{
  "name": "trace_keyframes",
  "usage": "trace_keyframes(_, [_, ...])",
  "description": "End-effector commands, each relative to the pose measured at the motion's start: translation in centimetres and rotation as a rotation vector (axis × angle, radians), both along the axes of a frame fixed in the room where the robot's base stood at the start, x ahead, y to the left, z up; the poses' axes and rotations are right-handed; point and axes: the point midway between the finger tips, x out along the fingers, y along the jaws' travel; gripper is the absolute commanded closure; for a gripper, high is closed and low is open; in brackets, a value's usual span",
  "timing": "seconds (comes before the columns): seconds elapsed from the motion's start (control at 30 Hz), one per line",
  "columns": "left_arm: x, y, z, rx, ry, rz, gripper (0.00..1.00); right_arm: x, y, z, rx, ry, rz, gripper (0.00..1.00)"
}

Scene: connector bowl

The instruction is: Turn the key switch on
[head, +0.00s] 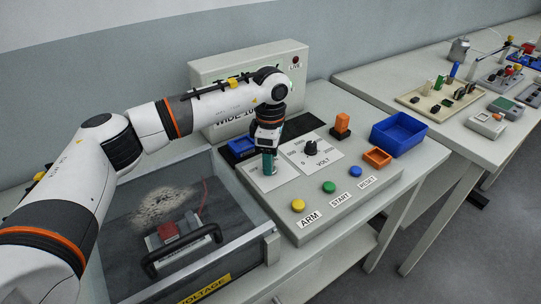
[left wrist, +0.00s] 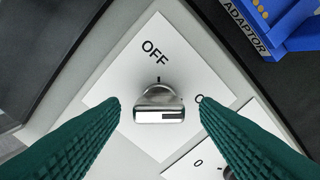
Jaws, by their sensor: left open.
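The key switch (left wrist: 158,108) is a silver metal key head on a white square plate (left wrist: 150,60). "OFF" is printed above it, and a short dark mark sits just above the key in the left wrist view. One letter like "O" shows at the right, the rest hidden by a finger. My left gripper (head: 269,168) is open, pointing down over the plate at the left of the panel. In the left wrist view its green fingers lie on either side of the key, with gaps. In the head view the gripper hides the key. My right gripper is out of view.
A VOLT knob (head: 311,148) stands right of the key plate. Yellow (head: 298,205), green (head: 329,187) and blue (head: 355,171) buttons line the front. A blue adaptor bin (head: 238,150) sits close behind my gripper. A clear-walled enclosure (head: 270,247) lies at the left.

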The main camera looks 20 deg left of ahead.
Motion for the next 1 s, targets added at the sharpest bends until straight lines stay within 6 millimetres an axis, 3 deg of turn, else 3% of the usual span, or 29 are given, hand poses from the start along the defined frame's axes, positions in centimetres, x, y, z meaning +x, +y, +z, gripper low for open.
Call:
trace_keyframes(0.17, [0.1,0.0,1.3,-0.001,-0.003,0.0,0.44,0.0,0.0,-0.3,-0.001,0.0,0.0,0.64])
trace_keyframes(0.63, [0.0,0.0,10.4,-0.001,-0.003,0.0,0.44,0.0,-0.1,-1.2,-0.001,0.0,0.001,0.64])
trace_keyframes(0.8, [0.0,0.0,11.8,0.0,-0.001,0.0,0.44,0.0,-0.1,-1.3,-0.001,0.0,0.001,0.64])
trace_keyframes(1.0, [0.0,0.0,12.0,0.0,0.0,0.0,0.44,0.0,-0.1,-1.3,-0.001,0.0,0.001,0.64])
